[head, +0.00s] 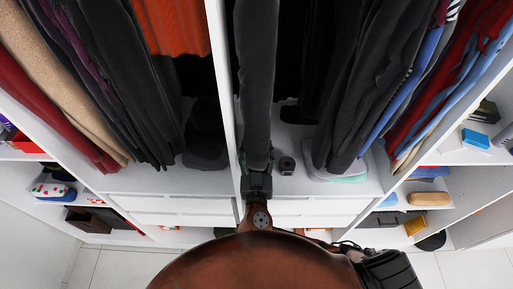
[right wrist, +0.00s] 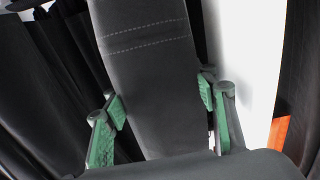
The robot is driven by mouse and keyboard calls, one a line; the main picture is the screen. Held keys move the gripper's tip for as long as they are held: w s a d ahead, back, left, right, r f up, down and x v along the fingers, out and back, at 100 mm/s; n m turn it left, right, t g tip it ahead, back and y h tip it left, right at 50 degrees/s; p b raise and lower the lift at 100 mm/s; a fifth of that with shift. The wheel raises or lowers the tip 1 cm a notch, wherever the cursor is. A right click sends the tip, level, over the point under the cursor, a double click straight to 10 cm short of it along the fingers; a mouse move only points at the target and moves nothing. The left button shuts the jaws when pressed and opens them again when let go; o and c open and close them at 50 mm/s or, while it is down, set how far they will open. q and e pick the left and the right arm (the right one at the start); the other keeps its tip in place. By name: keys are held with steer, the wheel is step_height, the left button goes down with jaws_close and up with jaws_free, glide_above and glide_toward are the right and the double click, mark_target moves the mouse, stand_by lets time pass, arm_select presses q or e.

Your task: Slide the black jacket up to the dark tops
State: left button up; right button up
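The black jacket (head: 256,70) hangs at the left end of the middle compartment, beside the white divider (head: 221,70). My right gripper (head: 257,172) is at its lower end. In the right wrist view, dark stitched cloth of the jacket (right wrist: 150,60) passes between the fingers of this gripper (right wrist: 162,108). The green pads stand wide apart on either side of it, and the fingers look open. Whether both pads touch the cloth is not clear. Dark tops (head: 365,85) hang further right in the same compartment, with a gap between. My left gripper is not in view.
An orange garment (head: 172,25) and more dark clothes (head: 125,80) hang left of the divider. Blue and red garments (head: 440,75) hang right of the dark tops. A small dark object (head: 287,166) and folded cloth (head: 340,172) lie on the compartment floor.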

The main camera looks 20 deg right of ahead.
steer(key=c, duration=0.9)
jaws_close()
steer(key=shift+s+d+b, duration=0.2)
steer(key=shift+d, duration=0.45)
steer(key=shift+s+d+b, duration=0.15)
steer(key=shift+s+d, duration=0.05)
steer(key=shift+d, duration=0.45)
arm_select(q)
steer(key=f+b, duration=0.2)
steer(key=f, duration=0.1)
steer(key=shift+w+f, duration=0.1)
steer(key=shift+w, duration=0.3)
arm_select(e)
steer(key=s+d, duration=0.2)
steer(key=d, duration=0.7)
steer(key=shift+s, duration=0.25)
